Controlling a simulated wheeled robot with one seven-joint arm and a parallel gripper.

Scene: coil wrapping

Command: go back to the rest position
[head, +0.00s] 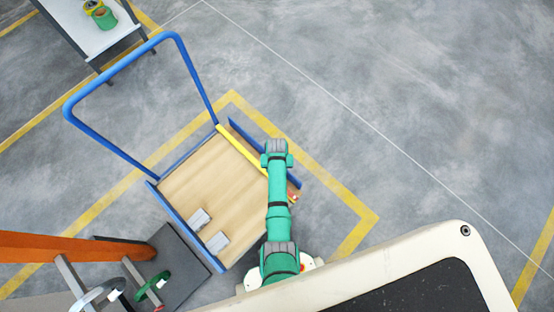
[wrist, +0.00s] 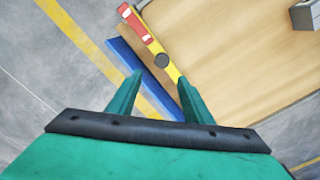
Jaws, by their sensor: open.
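My gripper (wrist: 160,88) is open in the wrist view, with two green fingers apart and nothing between them. A yellow bar (wrist: 158,58) with a red-and-white end and a dark round spot lies beyond the fingertips. It runs along the edge of a wooden cart deck (wrist: 225,50). In the head view my green arm reaches over the right side of the blue-framed cart (head: 205,180), and the fingers are hidden there. The yellow bar (head: 238,147) also shows in the head view, partly covered by my arm.
Two grey blocks (head: 201,219) sit on the deck's near side. A blue push handle (head: 122,155) rises at the cart's left. An orange post (head: 70,247) with rings on arms stands lower left. A table (head: 95,35) holds green and yellow items. The floor at right is clear.

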